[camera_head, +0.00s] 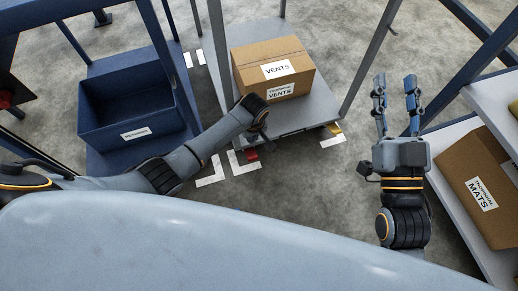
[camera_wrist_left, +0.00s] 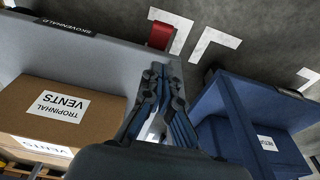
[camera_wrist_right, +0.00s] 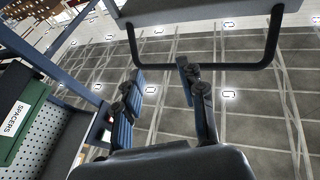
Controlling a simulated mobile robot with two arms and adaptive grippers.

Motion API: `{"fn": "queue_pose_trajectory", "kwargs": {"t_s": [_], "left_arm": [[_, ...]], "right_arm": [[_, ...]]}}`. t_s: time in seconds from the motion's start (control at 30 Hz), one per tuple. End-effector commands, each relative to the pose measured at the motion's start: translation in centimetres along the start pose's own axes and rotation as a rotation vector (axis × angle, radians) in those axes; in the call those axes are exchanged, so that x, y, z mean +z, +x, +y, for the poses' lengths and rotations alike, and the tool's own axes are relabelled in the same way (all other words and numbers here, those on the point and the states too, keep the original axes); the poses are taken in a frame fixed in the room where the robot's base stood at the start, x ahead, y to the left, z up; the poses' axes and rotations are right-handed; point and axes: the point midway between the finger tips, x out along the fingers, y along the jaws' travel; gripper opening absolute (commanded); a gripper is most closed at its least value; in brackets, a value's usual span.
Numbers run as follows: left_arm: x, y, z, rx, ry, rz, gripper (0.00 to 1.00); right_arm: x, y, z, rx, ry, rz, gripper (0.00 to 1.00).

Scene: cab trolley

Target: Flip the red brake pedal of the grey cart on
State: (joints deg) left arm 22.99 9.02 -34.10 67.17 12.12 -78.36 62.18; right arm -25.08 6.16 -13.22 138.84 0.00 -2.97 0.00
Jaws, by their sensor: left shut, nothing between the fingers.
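The red brake pedal (camera_head: 252,154) sits low at the near left corner of the grey cart (camera_head: 305,113), close to the floor. In the left wrist view the red pedal (camera_wrist_left: 160,36) shows just beyond my fingertips, with a gap in the picture. My left gripper (camera_head: 264,133) is above the pedal at the cart's near edge; its fingers (camera_wrist_left: 160,72) are shut and empty. Whether it touches the pedal cannot be told from the head view. My right gripper (camera_head: 395,84) is open and empty, raised to the right of the cart.
A cardboard VENTS box (camera_head: 270,52) stands on the cart. A blue cart with a blue bin (camera_head: 130,112) is close on the left. A shelf with a MATS box (camera_head: 475,185) stands on the right. Cart posts rise beside my arms. White marks lie on the floor.

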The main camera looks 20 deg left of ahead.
Motion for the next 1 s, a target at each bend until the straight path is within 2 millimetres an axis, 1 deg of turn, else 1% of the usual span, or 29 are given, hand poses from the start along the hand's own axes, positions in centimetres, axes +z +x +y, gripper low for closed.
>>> {"fn": "queue_pose_trajectory", "kwargs": {"t_s": [0.1, 0.37, 0.47, 0.57, 0.77, 0.87, 1.0], "left_arm": [[-0.1, -0.1, 0.1, -0.002, -0.004, 0.001, 0.0], [-0.1, -0.1, 0.1, -0.001, -0.003, 0.001, 0.0], [-0.1, 0.2, 0.1, -0.001, -0.002, 0.001, 0.0], [-0.1, 0.7, 0.1, -0.001, -0.002, 0.001, 0.0], [-0.1, 2.4, 0.1, -0.001, -0.001, 0.002, 0.0], [0.0, 3.2, 0.1, -0.002, -0.001, 0.001, 0.0], [0.0, 4.3, 0.1, 0.0, -0.002, 0.001, 0.0]], "right_arm": [[-0.4, -0.1, 0.0, -0.001, 0.0, 0.01, 0.4], [-0.4, 0.0, 0.0, 0.0, 0.0, 0.011, 0.4], [-0.7, -0.1, -0.1, -0.002, 0.001, 0.034, 0.4], [-1.8, -0.1, -0.2, -0.005, 0.004, 0.097, 0.4], [-5.3, -1.0, -0.7, -0.015, 0.013, 0.313, 0.4], [-7.3, -1.8, -0.9, -0.019, 0.018, 0.434, 0.4], [-9.7, -3.5, -1.1, -0.025, 0.028, 0.599, 0.4]]}}
